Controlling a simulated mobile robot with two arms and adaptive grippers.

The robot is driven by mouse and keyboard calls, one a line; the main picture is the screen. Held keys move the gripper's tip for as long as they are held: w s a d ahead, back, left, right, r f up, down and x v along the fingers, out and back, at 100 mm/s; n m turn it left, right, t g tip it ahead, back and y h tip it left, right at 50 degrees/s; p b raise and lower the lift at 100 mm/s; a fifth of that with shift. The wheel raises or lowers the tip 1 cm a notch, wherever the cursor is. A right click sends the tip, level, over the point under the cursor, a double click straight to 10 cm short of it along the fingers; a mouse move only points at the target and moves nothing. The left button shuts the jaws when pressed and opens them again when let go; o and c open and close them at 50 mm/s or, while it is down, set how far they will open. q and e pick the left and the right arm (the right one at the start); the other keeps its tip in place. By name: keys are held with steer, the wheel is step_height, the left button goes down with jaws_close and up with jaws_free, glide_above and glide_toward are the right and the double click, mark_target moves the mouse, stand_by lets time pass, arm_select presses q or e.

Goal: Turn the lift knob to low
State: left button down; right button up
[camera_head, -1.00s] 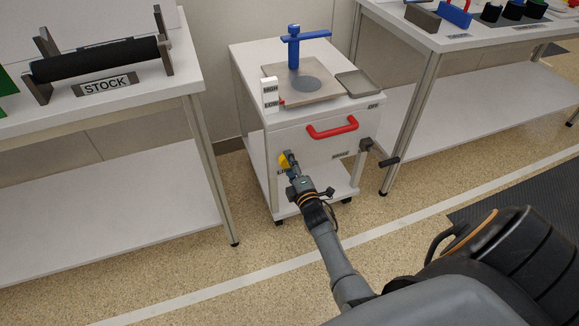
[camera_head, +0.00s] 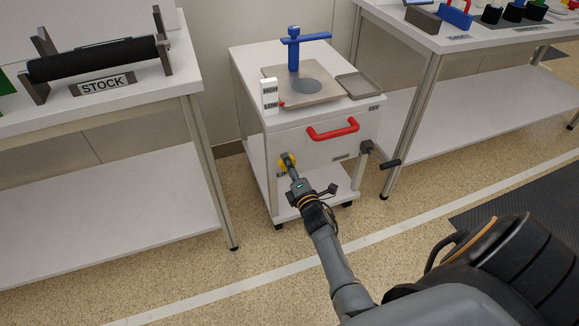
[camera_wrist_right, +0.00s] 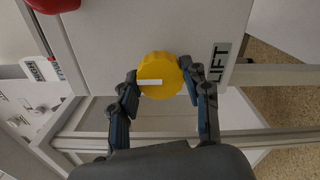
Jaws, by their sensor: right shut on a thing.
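The yellow lift knob (camera_head: 287,161) is on the front face of the white cart, at its left side. In the right wrist view the round knob (camera_wrist_right: 160,75) carries a white pointer stripe, and a LIFT label (camera_wrist_right: 218,62) stands beside it. My right gripper (camera_head: 290,168) is at the knob. In the right wrist view its two fingers (camera_wrist_right: 160,90) are shut on the knob, one on each side. A small HIGH/LOW scale (camera_head: 270,96) stands on the cart's top left, with a red pointer near LOW. My left gripper is not in view.
The cart (camera_head: 300,150) also has a red handle (camera_head: 333,129) and a black crank (camera_head: 380,157) on its front. A blue post (camera_head: 294,50) stands on its top plate. White tables stand left (camera_head: 100,120) and right (camera_head: 440,40).

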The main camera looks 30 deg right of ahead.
steer(key=o, duration=1.1)
steer(key=shift+o, duration=0.2)
steer(key=v, duration=1.2)
steer(key=shift+f, duration=0.1)
